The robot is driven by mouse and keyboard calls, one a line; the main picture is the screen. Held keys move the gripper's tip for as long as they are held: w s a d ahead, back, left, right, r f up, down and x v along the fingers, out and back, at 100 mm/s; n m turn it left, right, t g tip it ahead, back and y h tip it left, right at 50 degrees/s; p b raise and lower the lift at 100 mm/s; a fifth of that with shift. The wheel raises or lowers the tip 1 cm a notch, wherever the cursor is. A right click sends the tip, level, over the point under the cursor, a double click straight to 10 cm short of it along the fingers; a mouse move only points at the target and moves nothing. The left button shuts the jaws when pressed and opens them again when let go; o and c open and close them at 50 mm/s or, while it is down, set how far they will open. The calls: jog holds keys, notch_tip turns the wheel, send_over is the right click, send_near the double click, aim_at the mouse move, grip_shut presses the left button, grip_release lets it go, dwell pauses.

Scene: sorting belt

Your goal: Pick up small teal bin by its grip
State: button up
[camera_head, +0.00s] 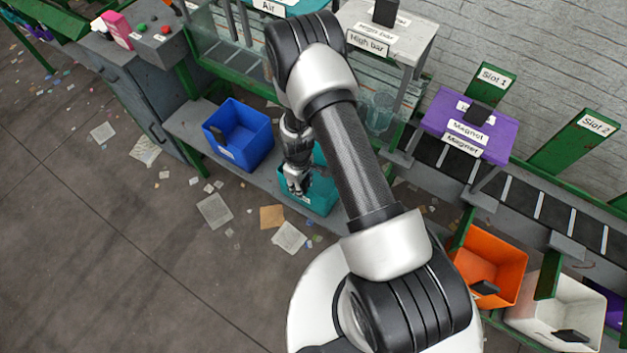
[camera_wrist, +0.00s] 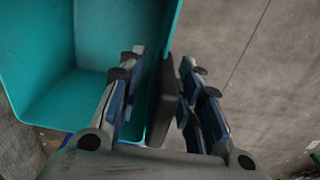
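The small teal bin (camera_head: 322,192) stands on the grey shelf, partly hidden behind my arm in the head view. In the wrist view the teal bin (camera_wrist: 40,85) fills the upper left, and its inside looks empty. Its dark grip (camera_wrist: 168,100) is on the outer side of the near wall. My gripper (camera_head: 297,186) is at this wall. In the wrist view my gripper (camera_wrist: 163,80) is open, with one finger inside the bin and the other outside. The wall and grip lie between the fingers, with a gap beside the left finger.
A blue bin (camera_head: 225,127) stands left on the same shelf (camera_head: 190,122). An orange bin (camera_head: 505,262) and a white bin (camera_head: 570,300) are at right. A purple magnet stand (camera_head: 448,112) is over the belt. Paper scraps lie on the open floor at left.

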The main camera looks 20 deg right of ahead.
grip_shut()
jog(key=shift+r, duration=0.1)
dwell(0.7)
